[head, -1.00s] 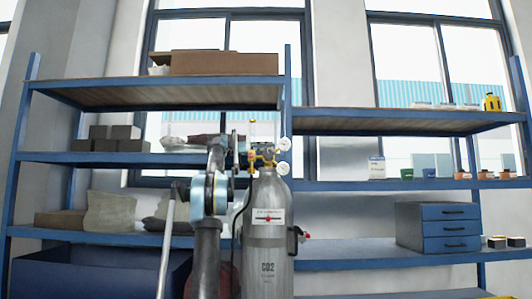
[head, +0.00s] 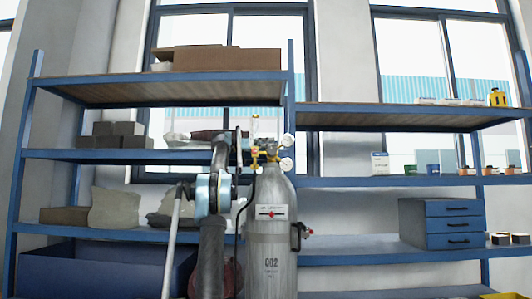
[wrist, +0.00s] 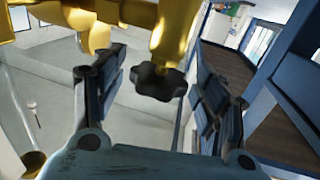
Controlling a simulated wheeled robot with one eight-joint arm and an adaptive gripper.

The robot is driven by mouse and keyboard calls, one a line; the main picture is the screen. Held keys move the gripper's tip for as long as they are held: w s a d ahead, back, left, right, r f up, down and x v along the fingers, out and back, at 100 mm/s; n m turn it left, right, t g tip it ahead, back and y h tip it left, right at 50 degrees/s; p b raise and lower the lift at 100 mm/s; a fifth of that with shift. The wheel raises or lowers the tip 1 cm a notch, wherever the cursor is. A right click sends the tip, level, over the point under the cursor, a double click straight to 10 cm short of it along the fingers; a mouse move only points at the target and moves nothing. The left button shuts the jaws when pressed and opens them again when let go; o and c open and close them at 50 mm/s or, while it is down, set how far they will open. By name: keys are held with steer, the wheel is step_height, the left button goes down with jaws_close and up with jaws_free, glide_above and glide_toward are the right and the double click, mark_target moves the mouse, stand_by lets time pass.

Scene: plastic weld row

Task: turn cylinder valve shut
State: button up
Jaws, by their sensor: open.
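A grey CO2 cylinder (head: 269,240) stands upright in the middle of the head view, with a brass valve (head: 265,152) and round gauges on top. In the wrist view the valve's brass body (wrist: 172,30) fills the top, and its black lobed knob (wrist: 158,82) hangs on a brass stem. My gripper (wrist: 160,68) is open, with one finger left of the knob and one right of it. Gaps show on both sides, so neither finger appears to touch it. In the head view my gripper is small and partly hidden behind my arm, beside the valve.
Blue shelving (head: 400,182) stands behind the cylinder. It holds cardboard boxes (head: 227,58), sacks (head: 114,208), a blue drawer unit (head: 453,225) and small pots. A black-handled fitting (head: 303,232) sticks out from the cylinder's right side.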

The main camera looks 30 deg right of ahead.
steer(key=shift+n+t+h, duration=0.5)
steer(key=shift+t, duration=0.1)
steer(key=shift+s+n+t+h, duration=0.1)
steer(key=shift+n+t+h, duration=0.85)
steer(key=shift+t, duration=0.6)
steer(key=shift+n+t+h, duration=0.65)
steer(key=shift+n+t, duration=0.6)
steer(key=shift+t, duration=0.3)
steer(key=v, duration=1.8)
steer(key=s+a+f+n+t+y, duration=0.2)
steer(key=s+f+n, duration=0.2)
steer(key=f, duration=0.6)
steer(key=s+a+f+n+t+y, duration=0.1)
steer(key=s+a+f+n+y, duration=0.1)
steer(key=s+f, duration=0.5)
steer(key=shift+s+a+f+n+t+y, duration=0.25)
steer(key=shift+a+f+n+t+y, duration=0.25)
steer(key=shift+f+n, duration=1.25)
steer(key=shift+d+f+m, duration=0.15)
steer(key=shift+f+m, duration=0.4)
